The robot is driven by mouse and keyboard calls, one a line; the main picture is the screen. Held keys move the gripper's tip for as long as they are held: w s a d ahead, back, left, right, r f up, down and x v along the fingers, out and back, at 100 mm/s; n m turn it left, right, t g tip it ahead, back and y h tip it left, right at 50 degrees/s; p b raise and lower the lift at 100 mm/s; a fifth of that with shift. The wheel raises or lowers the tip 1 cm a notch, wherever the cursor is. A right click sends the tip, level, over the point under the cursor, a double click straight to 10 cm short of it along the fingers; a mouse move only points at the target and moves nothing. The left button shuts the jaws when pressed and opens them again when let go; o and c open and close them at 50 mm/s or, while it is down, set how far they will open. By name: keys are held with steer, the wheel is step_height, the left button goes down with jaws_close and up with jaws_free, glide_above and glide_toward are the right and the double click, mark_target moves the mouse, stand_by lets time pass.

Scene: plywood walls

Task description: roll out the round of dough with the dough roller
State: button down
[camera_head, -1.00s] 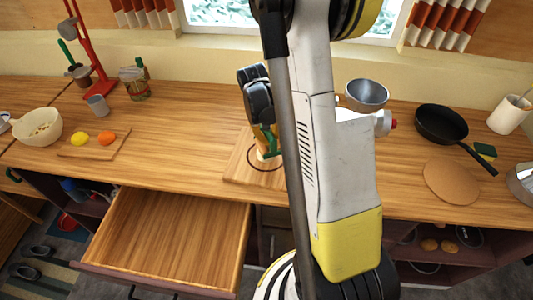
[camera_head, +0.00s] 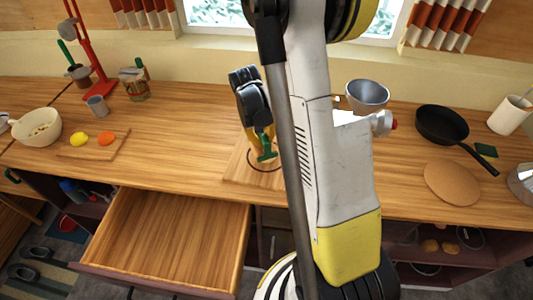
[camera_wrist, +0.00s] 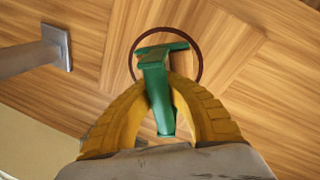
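A green T-shaped dough roller (camera_wrist: 158,92) sits between the yellow fingers of my gripper (camera_wrist: 162,82), which close on it from both sides in the wrist view. In the head view the roller (camera_head: 267,151) hangs below my gripper (camera_head: 262,134), over a wooden board (camera_head: 236,176). The board carries a dark ring (camera_wrist: 199,64), and the roller's crossbar lies across the ring in the wrist view. I cannot make out the round of dough; only wood grain shows inside the ring. Whether the roller touches the board is unclear.
An open, empty drawer (camera_head: 170,235) juts out in front at left. A metal bowl (camera_head: 367,95), a black pan (camera_head: 441,125) and a round brown board (camera_head: 452,183) are on the right. A small board (camera_head: 75,152) with yellow and orange items is at left. The counter between is clear.

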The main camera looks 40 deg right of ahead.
steer(key=shift+d, duration=0.1)
steer(key=shift+s+d+f+b, duration=0.1)
steer(key=shift+s+d+b, duration=0.1)
steer(key=shift+d, duration=0.25)
steer(key=shift+s+d+f+b, duration=0.1)
steer(key=shift+s+d, duration=0.05)
steer(key=shift+d, duration=0.25)
steer(key=shift+w+a+f+b, duration=0.1)
steer(key=shift+w+a+b, duration=0.1)
steer(key=shift+a, duration=0.3)
steer(key=shift+w+a+b, duration=0.1)
steer(key=shift+w+a, duration=0.05)
steer(key=shift+a, duration=0.35)
steer(key=shift+d, duration=0.1)
